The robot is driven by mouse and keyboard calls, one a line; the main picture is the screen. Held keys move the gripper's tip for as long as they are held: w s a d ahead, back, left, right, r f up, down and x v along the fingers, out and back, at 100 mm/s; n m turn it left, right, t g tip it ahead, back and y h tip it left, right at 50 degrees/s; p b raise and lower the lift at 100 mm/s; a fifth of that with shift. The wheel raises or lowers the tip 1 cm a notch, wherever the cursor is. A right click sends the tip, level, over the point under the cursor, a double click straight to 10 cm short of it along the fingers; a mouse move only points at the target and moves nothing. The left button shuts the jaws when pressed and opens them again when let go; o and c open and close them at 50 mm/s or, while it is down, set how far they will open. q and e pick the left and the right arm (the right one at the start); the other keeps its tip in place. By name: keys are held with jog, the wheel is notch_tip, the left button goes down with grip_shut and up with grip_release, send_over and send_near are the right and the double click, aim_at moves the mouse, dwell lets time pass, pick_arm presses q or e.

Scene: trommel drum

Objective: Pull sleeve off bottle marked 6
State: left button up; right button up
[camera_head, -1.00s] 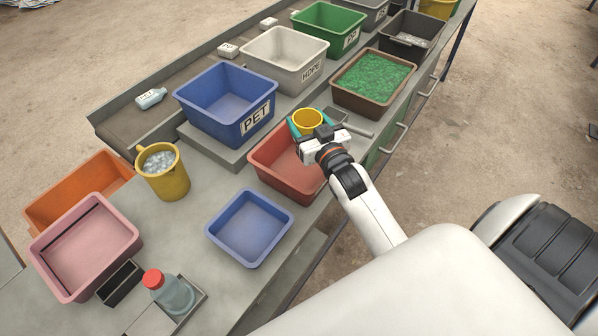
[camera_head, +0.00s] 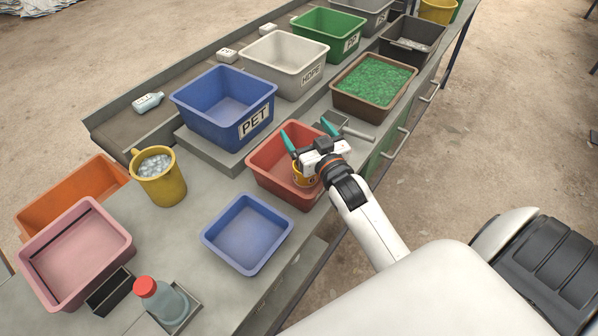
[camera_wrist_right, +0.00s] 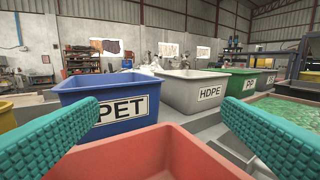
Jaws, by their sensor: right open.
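My right gripper (camera_head: 310,135) is open over the red bin (camera_head: 262,160), its teal fingers spread apart with nothing between them. In the right wrist view the open fingers (camera_wrist_right: 165,135) frame the red bin's rim. A yellow sleeve-like piece (camera_head: 299,173) shows in the red bin, partly hidden by the gripper. A clear bottle with a red cap (camera_head: 172,305) stands in a grey metal holder at the lower left, far from the gripper. I cannot read a 6 on any bottle. My left gripper is not in view.
A blue PET bin (camera_head: 205,112), a white HDPE bin (camera_head: 270,82) and a green bin (camera_head: 322,42) line the back. A small blue tray (camera_head: 232,215), a yellow jug (camera_head: 168,190), a pink bin (camera_head: 100,270) and a brown bin of green flakes (camera_head: 345,103) stand on the bench.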

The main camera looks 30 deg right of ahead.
jog(key=s+a+b, duration=0.1)
jog(key=s+b, duration=0.1)
jog(key=s, duration=1)
jog(key=shift+a+b, duration=0.3)
jog(key=shift+b, duration=0.05)
